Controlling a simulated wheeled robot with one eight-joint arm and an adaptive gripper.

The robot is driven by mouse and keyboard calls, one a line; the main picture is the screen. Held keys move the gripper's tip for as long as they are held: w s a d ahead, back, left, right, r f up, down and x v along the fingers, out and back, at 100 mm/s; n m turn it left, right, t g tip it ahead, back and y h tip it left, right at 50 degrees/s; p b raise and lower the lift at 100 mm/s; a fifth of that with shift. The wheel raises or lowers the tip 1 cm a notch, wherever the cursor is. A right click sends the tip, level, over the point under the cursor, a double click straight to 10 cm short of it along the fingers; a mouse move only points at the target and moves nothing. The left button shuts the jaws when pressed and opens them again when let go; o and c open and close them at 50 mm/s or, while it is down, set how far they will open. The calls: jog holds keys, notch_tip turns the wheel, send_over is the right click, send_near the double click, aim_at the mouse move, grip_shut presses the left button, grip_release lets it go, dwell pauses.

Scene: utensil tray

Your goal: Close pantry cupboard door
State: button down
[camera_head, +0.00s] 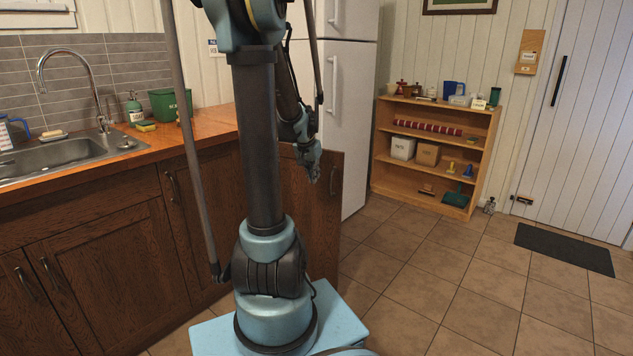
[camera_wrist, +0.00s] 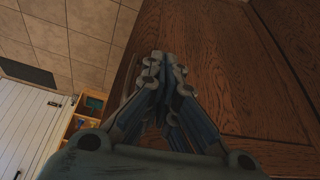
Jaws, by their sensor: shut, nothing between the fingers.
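The dark brown wooden cupboard door (camera_head: 325,215) stands at the right end of the counter, past my arm. It appears to stand open, turned out from the cabinet front, but my arm hides its hinge side. A curved handle (camera_head: 335,181) is near its right edge. My gripper (camera_head: 314,176) is in front of the door's upper part, left of the handle. In the wrist view my gripper (camera_wrist: 164,58) is shut and empty, with its fingertips against the wood grain of the door (camera_wrist: 220,50). I cannot tell whether they touch it.
The counter (camera_head: 190,137) with a sink (camera_head: 75,155) and lower cabinets runs along the left. A white fridge (camera_head: 348,110) stands behind the door. A wooden shelf (camera_head: 440,157) and a dark mat (camera_head: 565,249) are farther right. The tiled floor between is clear.

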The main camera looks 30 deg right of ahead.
aim_at(322, 187)
jog(key=shift+w+d+f, duration=0.7)
jog(key=shift+d+f, duration=0.3)
jog(key=shift+f, duration=0.4)
jog(key=shift+w+d+f, duration=0.7)
jog(key=shift+d+f, duration=0.35)
jog(key=shift+f, duration=0.4)
jog(key=shift+w+d+f, duration=0.7)
jog(key=shift+d+f, duration=0.3)
jog(key=shift+f, duration=0.4)
